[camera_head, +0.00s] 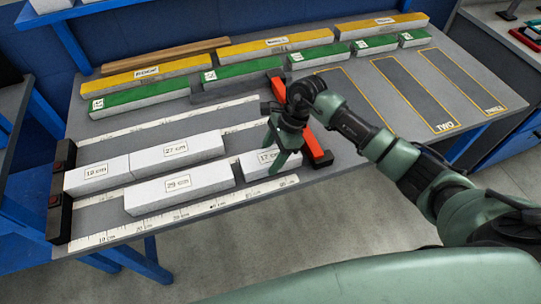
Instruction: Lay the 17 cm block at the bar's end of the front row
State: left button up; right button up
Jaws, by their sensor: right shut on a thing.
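The white block labelled 17 cm (255,170) is between the fingers of my right gripper (279,158), which is shut on it. The block lies in line with the front row, its right end close to the red and black bar (317,147). I cannot tell whether it touches the bar or fully rests on the board. The 29 cm block (180,196) lies to its left in the front row, with a narrow gap between them. Behind are the 27 cm block (176,159) and a shorter white block (96,186), end to end. My left gripper is out of view.
A black end stop (60,205) stands at the left, apart from the 29 cm block. A printed ruler (205,208) runs along the front edge. Yellow and green topped blocks (150,72) line the back. Yellow-outlined marked areas (415,95) at the right are empty.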

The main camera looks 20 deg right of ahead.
jog(key=o, duration=1.4)
jog(key=shift+o, duration=0.2)
